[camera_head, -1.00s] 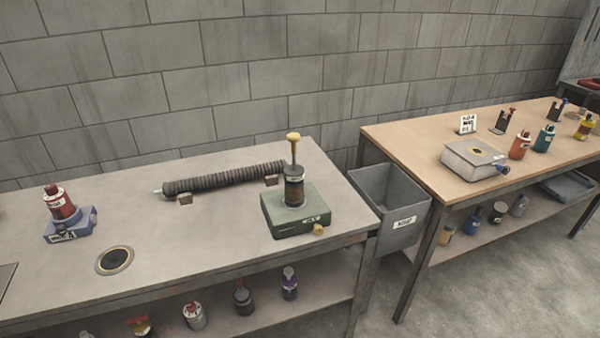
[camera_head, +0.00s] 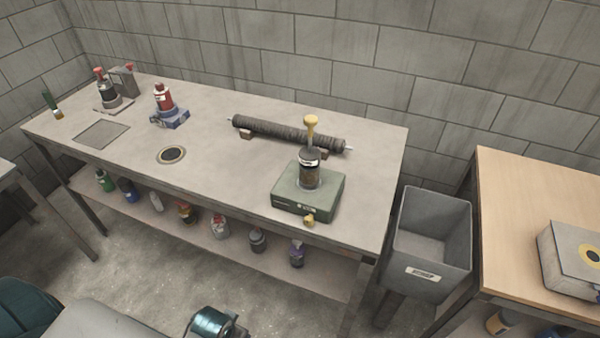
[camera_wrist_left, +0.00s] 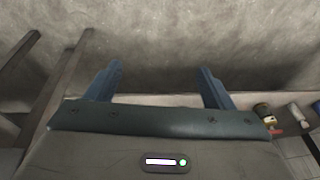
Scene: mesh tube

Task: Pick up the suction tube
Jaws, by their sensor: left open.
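The suction tube (camera_head: 285,133) is a dark ribbed tube lying across small brown supports near the back of the grey table. It lies behind a green box with a dark bottle and a yellow-topped plunger, which overlaps part of it. In the left wrist view my left gripper (camera_wrist_left: 160,85) is open and empty, its two blue fingers wide apart above the concrete floor. The tube does not show in that view. In the head view parts of my own body show at the bottom, well in front of the table. My right gripper cannot be made out.
The green box (camera_head: 308,196) stands near the table's front right. A red bottle on a blue base (camera_head: 170,117) and a round table inset (camera_head: 171,155) are further left. A grey bin (camera_head: 433,245) stands between this table and a wooden one (camera_head: 520,200). Bottles line the lower shelf.

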